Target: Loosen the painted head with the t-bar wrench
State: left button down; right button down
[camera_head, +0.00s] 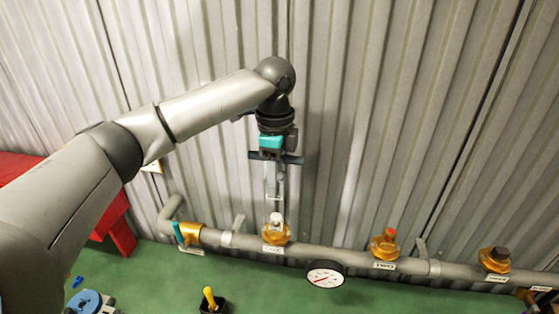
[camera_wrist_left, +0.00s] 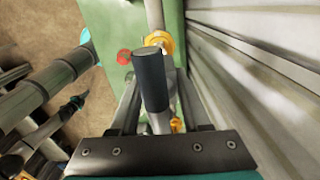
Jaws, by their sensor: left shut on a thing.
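My left gripper (camera_head: 275,196) points down above the leftmost brass outlet (camera_head: 275,235) on the grey pipe. It is shut on the t-bar wrench. In the left wrist view the wrench's dark round grip (camera_wrist_left: 150,80) rises between the fingers, with a light grey part below it. In the head view the fingers hide most of the wrench. A whitish piece (camera_head: 277,219) stands on the leftmost outlet below the fingertips; I cannot tell whether it is a head or the wrench's end. The second outlet has an orange-red head (camera_head: 390,235), the third a black head (camera_head: 501,253).
A corrugated wall (camera_head: 350,110) stands close behind. A white gauge (camera_head: 325,275) hangs at the pipe. A teal-handled brass valve (camera_head: 188,234) is at the pipe's left end. A yellow-handled thing (camera_head: 209,297) and a blue disc (camera_head: 88,302) lie in front.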

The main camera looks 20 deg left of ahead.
dwell(0.3)
pick_arm(q)
jog(key=b, duration=0.1)
send_over(276, 216)
jog(key=shift+f, duration=2.75)
jog(key=shift+p, duration=0.5)
jog(key=shift+f+b, duration=0.75)
jog(key=shift+f, duration=1.95)
